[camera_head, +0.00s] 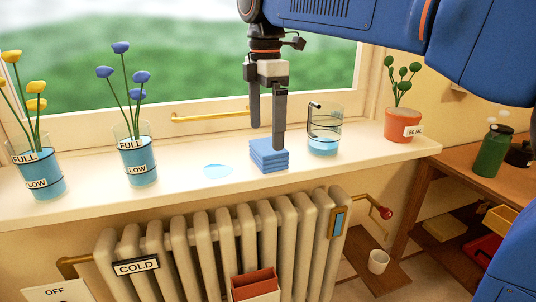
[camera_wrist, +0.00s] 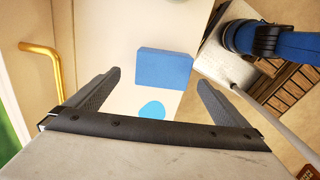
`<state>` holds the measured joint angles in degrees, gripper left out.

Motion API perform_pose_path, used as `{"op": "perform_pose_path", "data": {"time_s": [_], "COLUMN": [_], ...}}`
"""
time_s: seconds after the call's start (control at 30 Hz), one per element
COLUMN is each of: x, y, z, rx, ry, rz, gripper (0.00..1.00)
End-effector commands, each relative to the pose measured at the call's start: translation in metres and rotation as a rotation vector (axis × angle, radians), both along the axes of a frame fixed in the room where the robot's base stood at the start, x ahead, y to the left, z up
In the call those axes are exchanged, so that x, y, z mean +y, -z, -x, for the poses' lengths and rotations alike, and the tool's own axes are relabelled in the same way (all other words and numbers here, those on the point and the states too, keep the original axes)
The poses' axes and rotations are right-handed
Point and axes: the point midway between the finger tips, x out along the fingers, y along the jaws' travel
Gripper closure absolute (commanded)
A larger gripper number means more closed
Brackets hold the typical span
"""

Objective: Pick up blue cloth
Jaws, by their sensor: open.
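The blue cloth (camera_head: 269,157) is a folded stack of layers on the white windowsill (camera_head: 190,182), near the sill's front edge. In the wrist view the cloth (camera_wrist: 163,68) lies ahead, between the lines of the two fingers and clear of them. My gripper (camera_head: 267,122) points down over the sill by the cloth, with its fingers apart and nothing between them. One finger overlaps the cloth's back right part in the head view. The gripper (camera_wrist: 158,85) also shows open in the wrist view. Whether a finger touches the cloth cannot be told.
A light blue puddle (camera_head: 218,171) lies left of the cloth. A glass jar (camera_head: 323,143) of blue liquid stands close on its right, then a potted plant (camera_head: 401,124). Two flower vases (camera_head: 136,165) (camera_head: 42,178) stand left. A radiator (camera_head: 212,235) is below the sill.

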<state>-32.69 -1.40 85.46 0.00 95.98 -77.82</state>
Motion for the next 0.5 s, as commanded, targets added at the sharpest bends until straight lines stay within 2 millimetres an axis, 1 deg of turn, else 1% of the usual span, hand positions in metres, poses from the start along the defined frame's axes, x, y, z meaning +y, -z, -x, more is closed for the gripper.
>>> {"op": "perform_pose_path", "data": {"time_s": [0.17, 0.27, 0.4, 0.5], "x": [-0.001, -0.003, -0.006, -0.006], "y": [0.008, 0.019, 0.038, 0.049], "z": [0.000, 0.002, 0.004, 0.004], "rx": [-0.001, 0.002, 0.001, 0.000], "ry": [0.000, 0.001, 0.001, 0.000], "rz": [0.000, 0.001, 0.000, 0.000], "gripper": [0.00, 0.00, 0.00, 0.00]}}
